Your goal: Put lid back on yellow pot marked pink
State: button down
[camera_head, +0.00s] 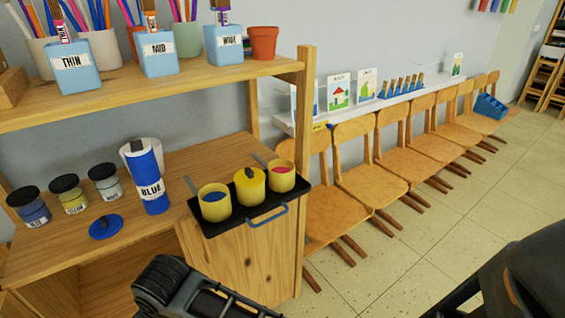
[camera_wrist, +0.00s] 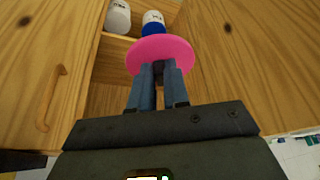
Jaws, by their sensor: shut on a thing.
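A pink disc-shaped lid (camera_wrist: 148,50) is held in my gripper (camera_wrist: 163,72), whose fingers are shut on it in the wrist view. A yellow pot with pink inside (camera_head: 282,178) stands open at the right end of the black tray (camera_head: 236,222) in the head view. Next to it is a yellow pot with a yellow lid (camera_head: 250,187), and at the left end is an open yellow pot with blue inside (camera_head: 214,205). The pots are not seen in the wrist view. In the head view only a dark part of my arm shows at the bottom; the fingertips and pink lid are hidden.
A blue lid (camera_head: 106,227) lies on the wooden shelf beside the blue bottle (camera_head: 150,182) and several paint jars (camera_head: 68,194). A shelf post (camera_head: 302,170) rises just right of the tray. A row of wooden chairs (camera_head: 365,180) lines the wall.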

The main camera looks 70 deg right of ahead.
jog(key=shift+w+a+r, duration=0.1)
jog(key=shift+w+r, duration=0.75)
jog(key=shift+w, duration=0.1)
